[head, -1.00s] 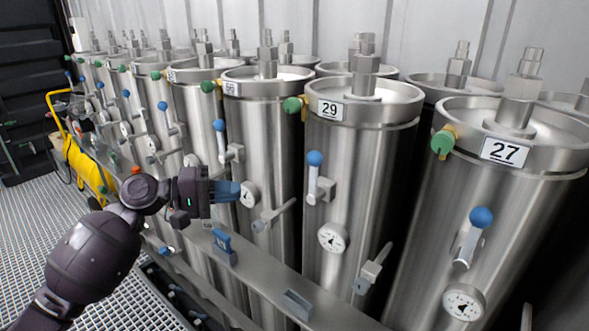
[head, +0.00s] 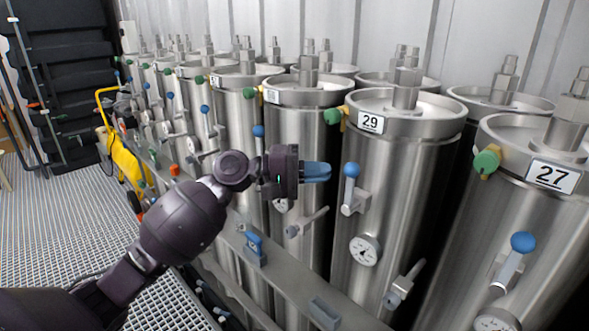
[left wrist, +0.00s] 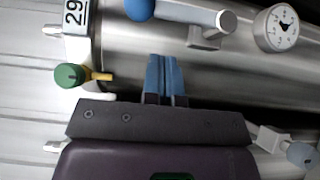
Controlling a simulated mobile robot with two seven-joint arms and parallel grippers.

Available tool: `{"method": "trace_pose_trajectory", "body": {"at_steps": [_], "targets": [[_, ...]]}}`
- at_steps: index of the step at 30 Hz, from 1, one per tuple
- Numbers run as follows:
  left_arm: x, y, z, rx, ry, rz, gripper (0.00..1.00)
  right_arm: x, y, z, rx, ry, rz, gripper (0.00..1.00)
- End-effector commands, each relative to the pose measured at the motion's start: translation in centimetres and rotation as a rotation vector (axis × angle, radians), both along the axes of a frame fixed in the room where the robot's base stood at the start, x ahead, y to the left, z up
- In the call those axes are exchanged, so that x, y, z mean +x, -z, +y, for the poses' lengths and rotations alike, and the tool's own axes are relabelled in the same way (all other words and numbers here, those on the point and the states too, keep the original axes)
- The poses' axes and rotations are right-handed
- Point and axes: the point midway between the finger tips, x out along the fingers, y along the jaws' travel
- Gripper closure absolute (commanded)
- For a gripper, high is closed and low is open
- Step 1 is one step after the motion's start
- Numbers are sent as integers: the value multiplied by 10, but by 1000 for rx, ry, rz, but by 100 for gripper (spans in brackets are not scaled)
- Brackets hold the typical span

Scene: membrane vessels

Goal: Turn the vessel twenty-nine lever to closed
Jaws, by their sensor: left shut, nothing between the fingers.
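Vessel twenty-nine (head: 398,190) is a steel cylinder with a "29" label (head: 370,122) in the head view. Its lever (head: 350,189) has a blue ball on top and stands upright along the vessel. In the left wrist view the same lever (left wrist: 190,14) lies across the top, its ball partly cut off. My left gripper (head: 328,172) has blue fingers, shut and empty. It is just left of the lever's ball, apart from it in the head view. The fingers (left wrist: 165,78) point toward the lever in the left wrist view. My right gripper is not in view.
Below the lever are a round gauge (head: 364,251) and a lower grey handle (head: 404,285). Vessel 27 (head: 520,230) stands at right with its own blue-ball lever (head: 514,262). A metal rail (head: 285,275) runs along the vessels' front. A yellow cart (head: 122,160) stands far left.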

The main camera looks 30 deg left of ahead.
Motion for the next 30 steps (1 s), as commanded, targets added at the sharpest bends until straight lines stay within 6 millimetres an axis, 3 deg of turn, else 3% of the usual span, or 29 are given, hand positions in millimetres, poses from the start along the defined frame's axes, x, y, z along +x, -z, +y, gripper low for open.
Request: {"method": "trace_pose_trajectory", "body": {"at_steps": [9, 30], "targets": [[-12, 0, -28, 0, 1, -1, 100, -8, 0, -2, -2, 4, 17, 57], [-7, -3, -32, 47, 0, -17, 100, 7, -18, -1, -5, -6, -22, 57]]}}
